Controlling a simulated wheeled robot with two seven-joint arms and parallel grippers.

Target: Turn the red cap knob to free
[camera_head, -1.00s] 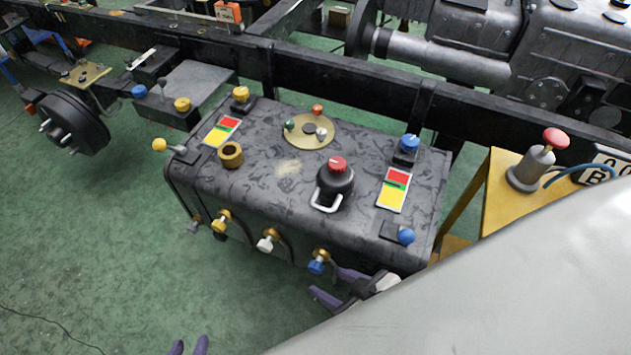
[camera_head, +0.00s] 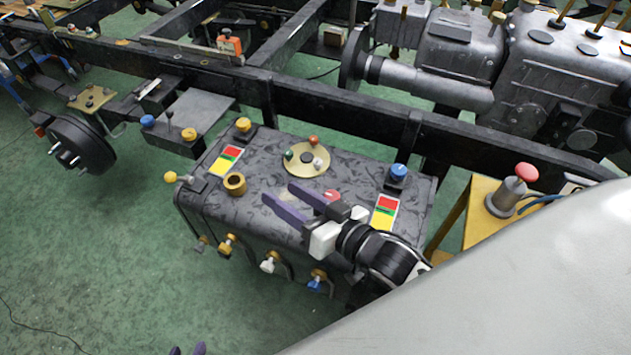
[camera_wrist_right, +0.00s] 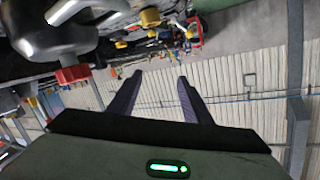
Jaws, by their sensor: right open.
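The tank top (camera_head: 225,205) also bears a brass ring (camera_head: 235,184), a round plate with small knobs (camera_head: 306,159), a blue knob (camera_head: 398,171) and coloured cards (camera_head: 385,212). Valves (camera_head: 270,262) line its front.

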